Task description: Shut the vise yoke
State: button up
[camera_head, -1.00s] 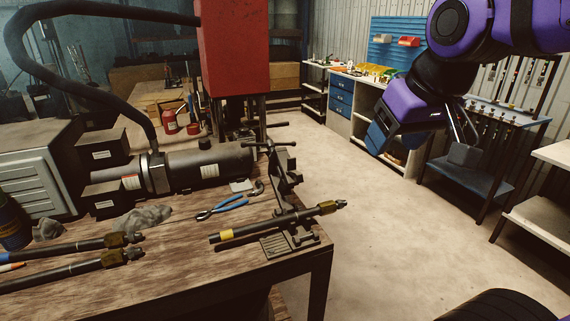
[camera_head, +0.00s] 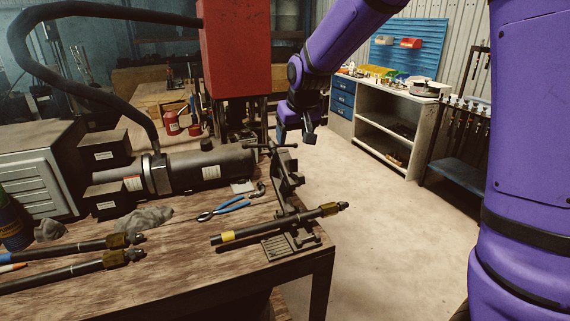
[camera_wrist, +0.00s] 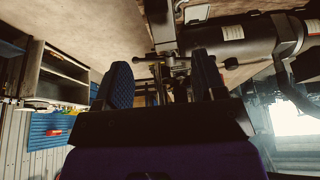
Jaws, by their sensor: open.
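The vise (camera_head: 290,242) stands at the right corner of the wooden bench, its dark ribbed base flat on the top. Its yoke (camera_head: 287,168) is swung up and open, with a T-handle (camera_head: 270,146) at its upper end. A dark hose (camera_head: 270,224) with a yellow band and a brass fitting lies across the vise base. My gripper (camera_head: 298,137) is behind and above the yoke, apart from it and empty. In the wrist view, its two blue padded fingers (camera_wrist: 163,82) are spread, with part of the vise (camera_wrist: 165,58) beyond them, partly hidden.
The bench (camera_head: 150,275) also holds blue-handled pliers (camera_head: 223,208), a grey cylinder (camera_head: 205,166), a rag (camera_head: 143,219) and more hoses at left. A red machine housing (camera_head: 234,50) hangs behind. The floor right of the bench is clear.

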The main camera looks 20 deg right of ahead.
aim_at(286, 158)
jog(key=shift+w+a+f, duration=0.2)
jog(key=shift+w+f, duration=0.4)
jog(key=x, duration=1)
jog(key=shift+w+f, duration=0.1)
jog(key=shift+f, duration=0.2)
jog(key=shift+c, duration=0.5)
grip_shut()
